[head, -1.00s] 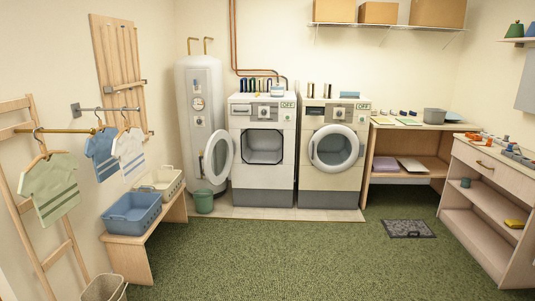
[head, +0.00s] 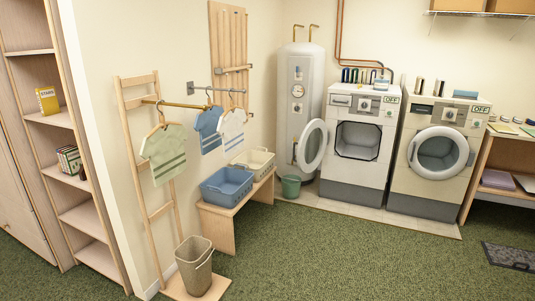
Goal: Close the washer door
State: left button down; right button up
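Two white front-loading machines stand side by side against the back wall, and I cannot read which one is the washer. The left machine (head: 357,143) has its round door (head: 312,145) swung wide open to the left, with the dark square opening bare. The right machine (head: 436,158) has its round door (head: 438,153) over its front, and it looks shut. Both have a small OFF panel at the top. Neither of my grippers shows in the head view.
A tall water heater (head: 296,95) stands behind the open door, with a green bucket (head: 290,187) below it. A bench (head: 218,226) with a blue basket (head: 227,186) stands left of them. A wicker bin (head: 195,264) is at the front. The green carpet (head: 350,260) before the machines is clear.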

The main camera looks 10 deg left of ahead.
aim_at(319, 123)
jog(key=i, duration=3.05)
jog(key=i+j+z, duration=0.15)
jog(key=i, duration=0.3)
jog(key=i+j+z, duration=0.15)
jog(key=i, duration=0.25)
jog(key=i+j+z, duration=0.15)
jog(key=i, duration=0.3)
